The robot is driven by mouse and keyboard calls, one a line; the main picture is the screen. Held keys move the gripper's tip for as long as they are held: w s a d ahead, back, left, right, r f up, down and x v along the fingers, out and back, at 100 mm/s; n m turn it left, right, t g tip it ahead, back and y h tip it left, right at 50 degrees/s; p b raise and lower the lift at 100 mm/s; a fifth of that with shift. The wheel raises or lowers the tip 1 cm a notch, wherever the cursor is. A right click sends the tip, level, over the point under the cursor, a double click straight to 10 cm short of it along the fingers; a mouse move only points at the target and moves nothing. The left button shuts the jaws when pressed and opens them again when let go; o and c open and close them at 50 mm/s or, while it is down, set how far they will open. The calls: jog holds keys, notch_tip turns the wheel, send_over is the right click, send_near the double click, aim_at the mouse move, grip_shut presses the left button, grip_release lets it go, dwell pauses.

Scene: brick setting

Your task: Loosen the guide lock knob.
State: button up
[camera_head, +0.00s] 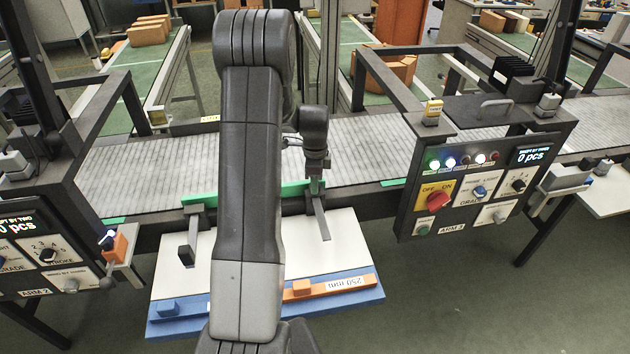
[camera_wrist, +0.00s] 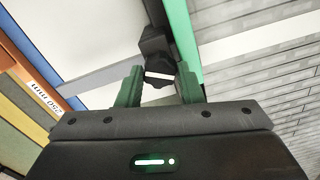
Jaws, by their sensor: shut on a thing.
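The guide lock knob (camera_wrist: 156,48) is black with a white mark on its near side. In the wrist view it sits between the two green fingers of my gripper (camera_wrist: 159,78), beside the green guide rail (camera_wrist: 184,35). My gripper is shut on the knob. In the head view my gripper (camera_head: 315,182) points down at the right end of the green rail (camera_head: 200,197), above a grey bracket arm (camera_head: 319,218). The knob is mostly hidden by the gripper there.
A second dark knob (camera_head: 186,255) on a bracket stands to the left. A white board (camera_head: 335,250) with blue and orange "250 mm" strips (camera_head: 328,287) lies in front of the conveyor (camera_head: 370,150). Control panels (camera_head: 470,190) flank both sides.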

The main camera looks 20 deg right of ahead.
jog(key=shift+n+b, duration=0.35)
jog(key=shift+n, duration=0.05)
jog(key=shift+f+n+b, duration=0.1)
jog(key=shift+n+b, duration=0.65)
jog(key=shift+n, duration=0.25)
jog(key=n+b, duration=0.1)
jog(key=n, duration=0.2)
jog(key=shift+n+b, duration=0.3)
jog(key=shift+b, duration=0.1)
jog(key=n+b, duration=0.1)
jog(key=n, duration=0.2)
jog(key=shift+n, duration=0.3)
jog(key=n+b, duration=0.1)
jog(key=n, duration=0.2)
jog(key=shift+w+n, duration=0.1)
jog(key=shift+n, duration=0.2)
jog(key=n+b, duration=0.1)
jog(key=n, duration=0.3)
jog(key=shift+n, duration=0.3)
jog(key=n, duration=0.4)
jog(key=shift+r+n+b, duration=0.2)
jog(key=shift+n+b, duration=0.15)
jog(key=shift+n, duration=0.05)
